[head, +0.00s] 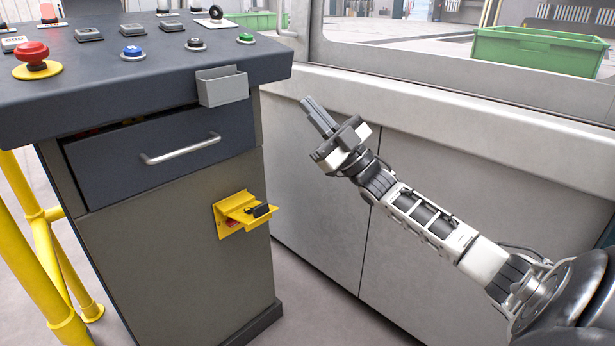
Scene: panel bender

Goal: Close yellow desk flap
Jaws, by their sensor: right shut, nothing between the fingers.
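The yellow flap (240,204) is on the side of the grey control desk (185,270), low on its front face below the drawer. It sticks out from its yellow mount, with a black part on it and a bit of red showing beneath. My right gripper (313,108) is shut and empty. It is up and to the right of the flap, in front of the light grey machine panel, apart from the desk. My left gripper does not show.
The desk has a drawer (160,157) with a silver handle, a small grey holder (222,86) and a top with a red stop button (34,56). Yellow railings (38,250) stand at the left. A green crate (538,50) is behind the machine window. Free space lies between flap and gripper.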

